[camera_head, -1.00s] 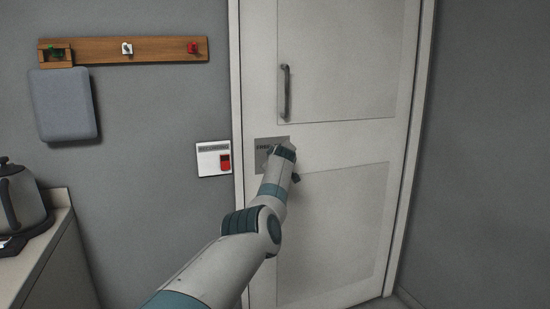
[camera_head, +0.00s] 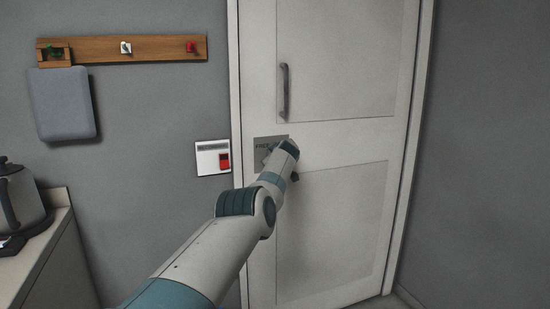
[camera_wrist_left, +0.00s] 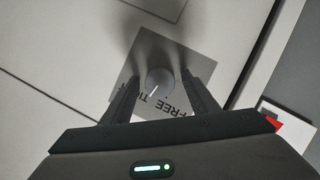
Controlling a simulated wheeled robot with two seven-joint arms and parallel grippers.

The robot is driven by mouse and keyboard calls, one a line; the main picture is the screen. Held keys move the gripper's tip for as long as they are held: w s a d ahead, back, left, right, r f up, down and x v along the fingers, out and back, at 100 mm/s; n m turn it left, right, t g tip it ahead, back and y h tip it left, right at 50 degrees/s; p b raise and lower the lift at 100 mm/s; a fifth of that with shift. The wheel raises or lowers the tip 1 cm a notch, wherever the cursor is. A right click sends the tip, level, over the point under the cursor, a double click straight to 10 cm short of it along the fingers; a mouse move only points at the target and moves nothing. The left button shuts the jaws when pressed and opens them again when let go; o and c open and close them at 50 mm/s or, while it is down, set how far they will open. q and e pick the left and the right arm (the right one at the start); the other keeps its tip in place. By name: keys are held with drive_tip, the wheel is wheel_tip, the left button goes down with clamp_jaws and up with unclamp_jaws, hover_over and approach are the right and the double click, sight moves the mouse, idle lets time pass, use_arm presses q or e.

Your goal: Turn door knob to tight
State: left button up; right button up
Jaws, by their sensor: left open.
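A grey round knob (camera_wrist_left: 160,82) with a pale pointer line sits on a square grey plate (camera_wrist_left: 183,59) in the left wrist view. The plate has lettering that reads FREE and the start of another word. My left gripper (camera_wrist_left: 160,76) is open, with one dark finger on each side of the knob. I cannot tell whether the fingers touch it. In the head view the plate (camera_head: 262,143) shows on the white door (camera_head: 345,145), and my left arm hides the knob. My right gripper is not in view.
A vertical handle (camera_head: 284,92) is on the door above the plate. A white wall box (camera_head: 207,158) with a red part is left of the door frame. A wooden hook rail (camera_head: 150,50), a grey hanging panel (camera_head: 64,104) and a kettle (camera_head: 22,200) are further left.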

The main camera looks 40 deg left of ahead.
use_arm(q)
drive_tip(key=shift+d+r, duration=0.1)
drive_tip(key=shift+r, duration=0.05)
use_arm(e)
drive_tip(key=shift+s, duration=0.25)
use_arm(q)
drive_tip(key=v, duration=1.7)
drive_tip(key=shift+s+b, duration=0.2)
drive_tip(key=shift+b, duration=0.15)
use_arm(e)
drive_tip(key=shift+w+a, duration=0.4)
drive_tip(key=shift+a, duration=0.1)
use_arm(q)
drive_tip(key=shift+f, duration=0.2)
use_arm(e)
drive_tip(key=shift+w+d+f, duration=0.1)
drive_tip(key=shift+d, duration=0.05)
